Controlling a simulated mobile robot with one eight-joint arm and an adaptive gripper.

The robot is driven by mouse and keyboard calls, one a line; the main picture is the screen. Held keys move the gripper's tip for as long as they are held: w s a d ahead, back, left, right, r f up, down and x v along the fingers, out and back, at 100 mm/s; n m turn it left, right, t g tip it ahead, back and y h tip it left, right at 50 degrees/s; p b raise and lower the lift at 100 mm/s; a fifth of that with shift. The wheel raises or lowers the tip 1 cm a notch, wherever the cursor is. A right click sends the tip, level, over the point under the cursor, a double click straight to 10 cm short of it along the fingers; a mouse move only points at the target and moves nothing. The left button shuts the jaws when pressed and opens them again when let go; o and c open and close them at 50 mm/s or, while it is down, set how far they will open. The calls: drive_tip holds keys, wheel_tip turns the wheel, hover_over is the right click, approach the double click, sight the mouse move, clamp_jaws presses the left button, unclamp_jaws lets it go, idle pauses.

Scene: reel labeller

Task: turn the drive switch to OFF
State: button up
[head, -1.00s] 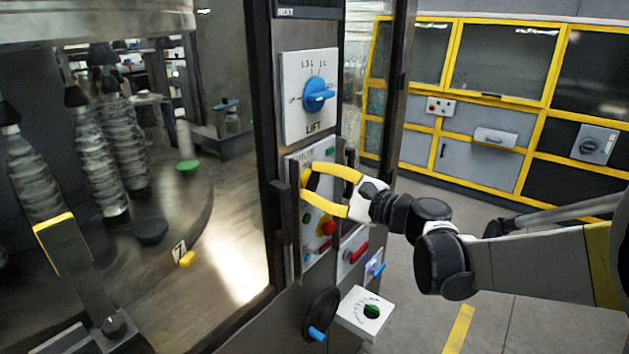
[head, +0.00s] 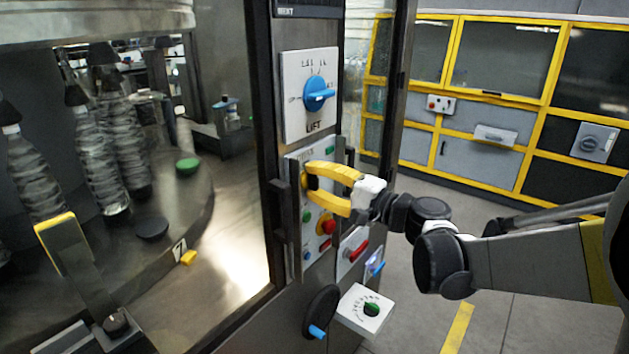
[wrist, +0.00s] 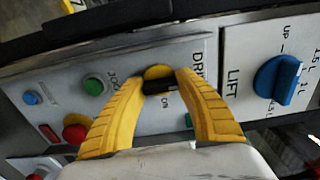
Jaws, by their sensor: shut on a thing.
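The drive switch is a yellow round base with a black handle (wrist: 158,85), on a pale panel lettered DRIVE, with ON beside it in the wrist view. The handle lies roughly crosswise in that view, between my fingertips. My gripper (wrist: 161,80) has its two yellow fingers closed in on the handle from both sides. In the head view my gripper (head: 311,182) reaches the panel from the right, and its fingers mostly hide the switch.
The blue LIFT knob (head: 318,95) is just above the drive panel. A red button (head: 326,223) and a blue button (head: 307,257) are below. Dark upright handles flank the panel. A crank (head: 318,312) and a green-knobbed box (head: 358,318) stick out lower down.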

idle(0.4)
drive_tip(key=o, duration=0.9)
drive_tip(key=v, duration=1.2)
drive_tip(key=shift+a, duration=0.1)
drive_tip(key=s+f+n+g+h+b, duration=0.2)
drive_tip(key=s+f+n+g+h, duration=0.2)
drive_tip(key=s+f+h, duration=0.5)
drive_tip(key=s+d+f+n+h, duration=0.1)
drive_tip(key=s+d+f, duration=0.1)
drive_tip(key=s+d, duration=0.1)
drive_tip(key=s+d+f+n+h, duration=0.1)
drive_tip(key=s+d+f+h, duration=0.1)
drive_tip(key=s+d, duration=0.1)
drive_tip(key=s+d+f+n+h, duration=0.1)
drive_tip(key=s+d+f+h, duration=0.1)
drive_tip(key=s, duration=0.3)
drive_tip(key=shift+s+d+f+n, duration=0.2)
drive_tip(key=shift+d+f+n, duration=0.1)
drive_tip(key=shift+d+f, duration=0.35)
